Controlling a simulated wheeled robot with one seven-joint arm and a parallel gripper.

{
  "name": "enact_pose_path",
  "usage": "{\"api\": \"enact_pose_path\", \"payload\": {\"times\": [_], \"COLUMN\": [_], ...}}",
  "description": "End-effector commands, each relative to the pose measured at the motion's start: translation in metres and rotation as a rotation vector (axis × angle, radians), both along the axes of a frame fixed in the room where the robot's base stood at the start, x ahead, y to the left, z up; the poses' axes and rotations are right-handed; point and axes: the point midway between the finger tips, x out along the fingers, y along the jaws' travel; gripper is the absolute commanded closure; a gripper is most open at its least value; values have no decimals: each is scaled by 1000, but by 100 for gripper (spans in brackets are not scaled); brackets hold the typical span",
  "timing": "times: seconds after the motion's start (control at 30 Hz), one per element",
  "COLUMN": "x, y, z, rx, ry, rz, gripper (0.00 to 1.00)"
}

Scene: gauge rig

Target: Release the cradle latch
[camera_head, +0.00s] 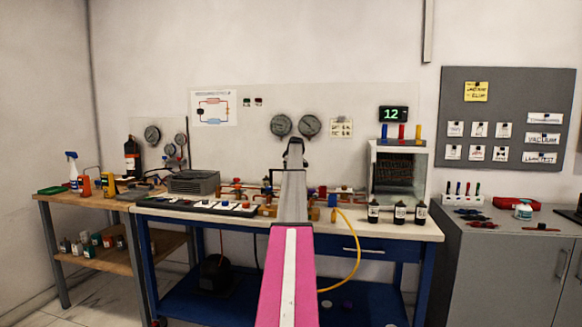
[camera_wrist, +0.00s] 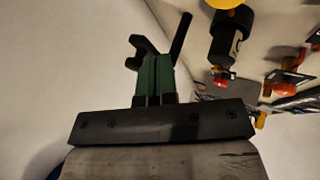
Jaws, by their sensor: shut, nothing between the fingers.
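I cannot pick out the cradle latch for certain in either view. In the head view a dark upright cylinder (camera_head: 131,158) stands at the back of the left bench. In the wrist view a black cylinder (camera_wrist: 230,42) with a pale label shows at the upper right, a yellow round part at one end and a small red part (camera_wrist: 221,84) near the other. My gripper (camera_wrist: 158,50) is shut and empty, with black and green parts, apart from that cylinder in the picture. In the head view my arm reaches toward the back panel and hides part of the middle bench.
The blue workbench (camera_head: 405,232) carries copper piping, a grey box (camera_head: 194,181) and several black bottles (camera_head: 400,212). A glass-fronted case (camera_head: 398,170) stands at its right. Round gauges (camera_head: 281,125) hang behind. A yellow hose (camera_head: 356,250) loops down in front. A grey cabinet (camera_head: 505,260) stands right.

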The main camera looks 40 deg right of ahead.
Motion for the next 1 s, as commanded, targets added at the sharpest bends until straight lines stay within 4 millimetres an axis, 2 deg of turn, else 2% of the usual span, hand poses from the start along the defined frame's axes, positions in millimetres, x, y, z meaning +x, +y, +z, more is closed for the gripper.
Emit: {"api": "enact_pose_path", "payload": {"times": [0.03,0.3,0.5,1.0], "x": [-8,-42,-59,-63], "y": [12,3,1,1], "z": [1,49,74,80], "rx": [1,3,3,4], "ry": [0,0,1,1], "rz": [2,2,3,4], "gripper": [100,100,100,100]}}
